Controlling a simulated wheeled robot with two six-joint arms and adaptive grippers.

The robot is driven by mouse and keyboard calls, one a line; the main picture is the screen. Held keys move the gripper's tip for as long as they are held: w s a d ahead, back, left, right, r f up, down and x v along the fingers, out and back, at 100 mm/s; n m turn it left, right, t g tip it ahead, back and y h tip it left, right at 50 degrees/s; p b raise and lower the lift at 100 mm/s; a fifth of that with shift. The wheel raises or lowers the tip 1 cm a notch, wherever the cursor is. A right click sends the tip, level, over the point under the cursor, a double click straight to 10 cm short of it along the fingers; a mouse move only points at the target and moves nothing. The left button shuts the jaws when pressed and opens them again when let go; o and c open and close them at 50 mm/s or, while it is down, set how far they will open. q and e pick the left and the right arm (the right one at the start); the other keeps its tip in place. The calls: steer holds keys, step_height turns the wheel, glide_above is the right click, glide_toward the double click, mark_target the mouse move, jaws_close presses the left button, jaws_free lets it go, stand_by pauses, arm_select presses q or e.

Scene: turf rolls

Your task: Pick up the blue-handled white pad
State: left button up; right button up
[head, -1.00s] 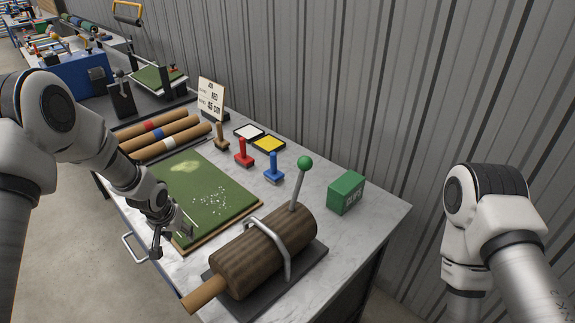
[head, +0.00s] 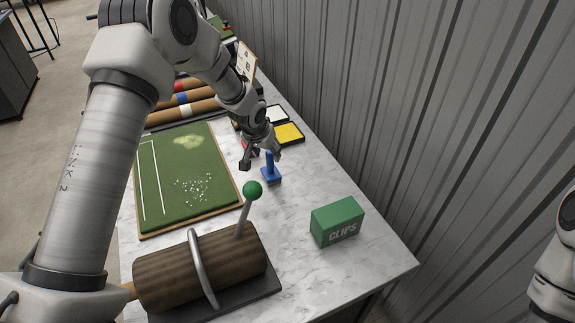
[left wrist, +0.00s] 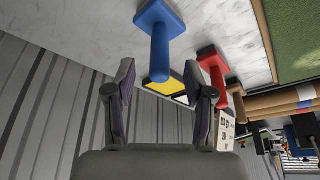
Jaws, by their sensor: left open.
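The blue-handled stamp-like pad (head: 271,175) stands upright on the marble-look bench, its handle up. Its underside is hidden, so I cannot see any white on it. In the left wrist view the blue-handled pad (left wrist: 159,40) is just beyond the fingers, base towards the top. My left gripper (head: 260,157) is open and empty, close to the blue handle on its far-left side. It also shows in the left wrist view (left wrist: 158,78), with the fingers apart. In the head view my left gripper mostly hides the red-handled pad (left wrist: 211,62). My right gripper is out of view.
A yellow tray (head: 289,134) and a white tray (head: 278,113) lie behind. A green turf board (head: 187,175) is at left. A roller with a green-knobbed lever (head: 252,190) stands in front. A green clips box (head: 337,221) is at right, with bare bench around it.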

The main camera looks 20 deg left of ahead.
mark_target(267, 160)
arm_select(q)
steer(key=f, duration=0.1)
steer(key=f+p, duration=0.2)
steer(key=shift+w+a, duration=0.25)
steer(key=f, duration=0.1)
steer(key=w+f, duration=0.2)
steer(key=shift+d+f, duration=0.15)
steer(key=shift+d, duration=0.2)
steer(key=shift+s+a, duration=0.2)
steer(key=shift+s, duration=0.05)
steer(key=shift+c, duration=0.7)
steer(key=c, duration=0.6)
jaws_close()
steer(key=shift+d, duration=0.1)
